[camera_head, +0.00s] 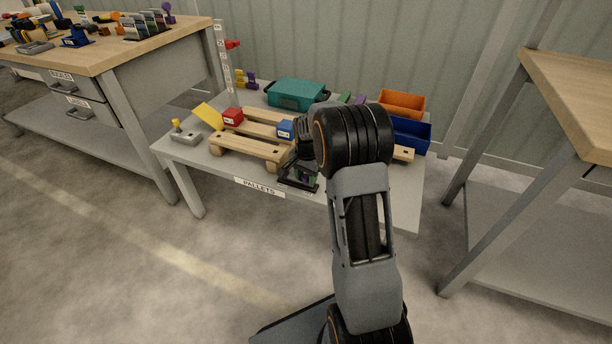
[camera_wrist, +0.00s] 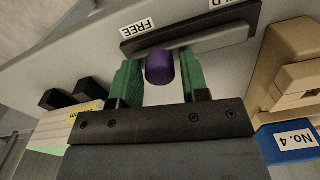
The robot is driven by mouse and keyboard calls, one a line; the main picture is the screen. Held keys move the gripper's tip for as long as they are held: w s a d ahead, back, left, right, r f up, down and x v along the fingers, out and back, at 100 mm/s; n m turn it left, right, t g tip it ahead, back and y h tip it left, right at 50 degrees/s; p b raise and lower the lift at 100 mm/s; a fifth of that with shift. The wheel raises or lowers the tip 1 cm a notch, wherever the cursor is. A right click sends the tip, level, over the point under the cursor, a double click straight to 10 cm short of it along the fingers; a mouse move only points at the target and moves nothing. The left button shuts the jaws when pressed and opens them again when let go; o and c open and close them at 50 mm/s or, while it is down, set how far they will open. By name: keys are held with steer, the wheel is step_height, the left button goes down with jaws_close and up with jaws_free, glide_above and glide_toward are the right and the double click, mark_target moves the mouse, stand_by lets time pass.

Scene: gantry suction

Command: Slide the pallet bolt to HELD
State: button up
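The pallet bolt shows in the wrist view as a purple knob (camera_wrist: 160,68) by a dark plate (camera_wrist: 245,20) with a grey bar. A FREE label (camera_wrist: 139,28) is at the plate's left end, and a partly cut-off label ending in "LD" (camera_wrist: 219,3) is towards its right. The knob is nearer the FREE label. My gripper (camera_wrist: 159,64) is open, with green fingers on either side of the knob and narrow gaps visible.
The table (camera_head: 205,172) holds a wooden pallet (camera_head: 250,147), red box (camera_head: 232,116), blue box (camera_head: 285,129), teal crate (camera_head: 297,93), and orange (camera_head: 402,102) and blue bins (camera_head: 411,134). In the wrist view, a No.4 box (camera_wrist: 285,145) is right of my gripper.

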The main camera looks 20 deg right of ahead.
mark_target(293, 177)
jaws_close()
steer(key=shift+w+a+r+p, duration=0.1)
steer(key=shift+w+a+p, duration=0.85)
steer(key=shift+w+a, duration=0.8)
steer(key=shift+w, duration=0.1)
steer(key=shift+o, duration=0.2)
jaws_free()
steer(key=shift+o, duration=1.2)
steer(key=shift+d, duration=0.1)
step_height(293, 177, up, 14)
steer(key=p, duration=0.4)
steer(key=shift+p, duration=0.35)
